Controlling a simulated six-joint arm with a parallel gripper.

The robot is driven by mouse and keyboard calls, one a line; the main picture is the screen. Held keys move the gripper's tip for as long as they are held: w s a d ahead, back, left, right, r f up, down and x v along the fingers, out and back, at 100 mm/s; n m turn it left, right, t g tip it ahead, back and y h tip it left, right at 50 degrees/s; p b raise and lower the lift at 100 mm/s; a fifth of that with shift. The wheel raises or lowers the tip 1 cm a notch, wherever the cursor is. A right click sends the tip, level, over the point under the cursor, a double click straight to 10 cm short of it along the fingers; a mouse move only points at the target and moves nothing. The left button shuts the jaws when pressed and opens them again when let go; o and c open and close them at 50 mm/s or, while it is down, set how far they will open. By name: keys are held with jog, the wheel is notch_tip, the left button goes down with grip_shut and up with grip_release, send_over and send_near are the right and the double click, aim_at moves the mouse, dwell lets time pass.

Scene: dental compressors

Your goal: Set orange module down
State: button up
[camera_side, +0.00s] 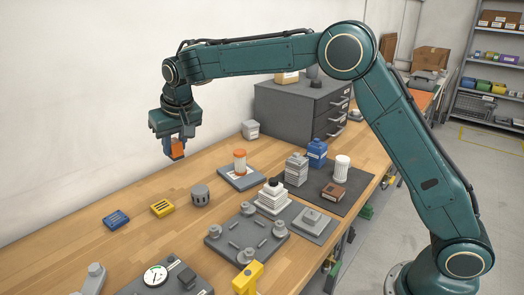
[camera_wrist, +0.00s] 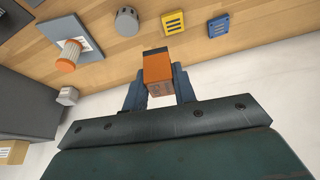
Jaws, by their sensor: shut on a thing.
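The orange module (camera_side: 177,148) is a small orange block with a dark end, held in the air above the left part of the wooden bench. In the wrist view the orange module (camera_wrist: 158,72) sits between both fingers. My gripper (camera_side: 174,146) is shut on it and points down; the wrist view shows my gripper (camera_wrist: 159,88) with a blue-grey finger on each side of the block. The fingers cover part of the module's sides.
On the wooden bench (camera_side: 150,200) stand a yellow module (camera_side: 162,208), a blue module (camera_side: 116,220), a grey ribbed cylinder (camera_side: 200,195) and an orange-topped filter (camera_side: 239,162) on a grey plate. A dark drawer cabinet (camera_side: 290,112) stands behind. Bare wood lies left of the filter plate.

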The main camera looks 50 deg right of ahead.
jog(key=s+a+n, duration=0.2)
jog(key=a, duration=0.5)
jog(key=shift+y, duration=0.3)
jog(key=f, duration=1.5)
jog(key=shift+w+d+f, duration=0.15)
jog(key=shift+w+f, duration=0.05)
jog(key=shift+f, duration=0.15)
jog(key=shift+f, duration=0.1)
jog(key=shift+f, duration=2.05)
jog(key=shift+f, duration=0.1)
jog(key=o, duration=1)
